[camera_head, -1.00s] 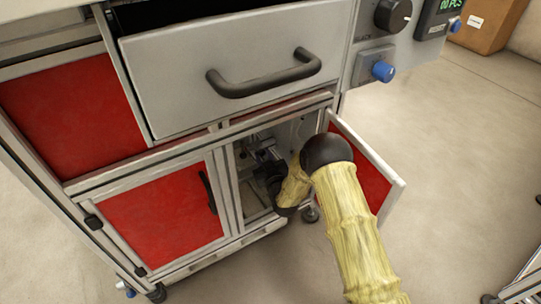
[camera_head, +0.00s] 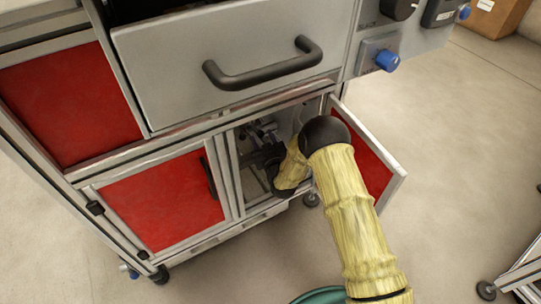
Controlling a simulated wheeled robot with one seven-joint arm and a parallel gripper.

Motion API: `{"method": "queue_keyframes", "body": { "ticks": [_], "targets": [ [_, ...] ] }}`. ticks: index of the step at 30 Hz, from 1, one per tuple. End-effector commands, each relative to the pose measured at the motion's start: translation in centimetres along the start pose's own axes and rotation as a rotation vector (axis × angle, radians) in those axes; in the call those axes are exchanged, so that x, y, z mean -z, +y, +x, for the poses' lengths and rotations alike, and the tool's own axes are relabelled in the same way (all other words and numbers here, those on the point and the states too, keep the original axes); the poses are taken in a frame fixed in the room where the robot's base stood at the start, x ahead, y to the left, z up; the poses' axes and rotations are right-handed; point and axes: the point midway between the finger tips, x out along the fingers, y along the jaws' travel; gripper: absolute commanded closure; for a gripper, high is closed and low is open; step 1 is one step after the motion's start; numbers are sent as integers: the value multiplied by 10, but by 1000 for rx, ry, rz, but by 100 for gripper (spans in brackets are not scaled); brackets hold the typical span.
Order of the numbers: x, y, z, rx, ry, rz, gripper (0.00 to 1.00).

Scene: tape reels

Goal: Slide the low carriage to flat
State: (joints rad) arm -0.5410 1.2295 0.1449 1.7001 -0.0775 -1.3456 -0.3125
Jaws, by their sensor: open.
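My gripper (camera_head: 264,154) is inside the open lower compartment of the cart, at the end of my yellow-sleeved arm. It is small, dark and partly hidden by the compartment frame and my wrist. It is open. A small grey metal mechanism (camera_head: 262,130) shows just above and beyond the gripper, in shadow. It may be the low carriage, but I cannot tell its shape or tilt clearly. I cannot tell whether the gripper touches it.
The compartment's red door (camera_head: 374,168) stands open to the right, close beside my arm. A closed red door (camera_head: 165,200) is on the left. Above, a grey drawer (camera_head: 180,60) with a black handle (camera_head: 262,72) is pulled out.

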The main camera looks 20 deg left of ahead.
Motion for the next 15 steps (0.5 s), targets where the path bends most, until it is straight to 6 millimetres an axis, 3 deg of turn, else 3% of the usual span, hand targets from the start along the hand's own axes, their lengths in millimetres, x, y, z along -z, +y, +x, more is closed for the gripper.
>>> {"method": "queue_keyframes", "body": {
  "ticks": [15],
  "targets": [
    [4,-1,-95,3,-6,0,54]
  ]
}}
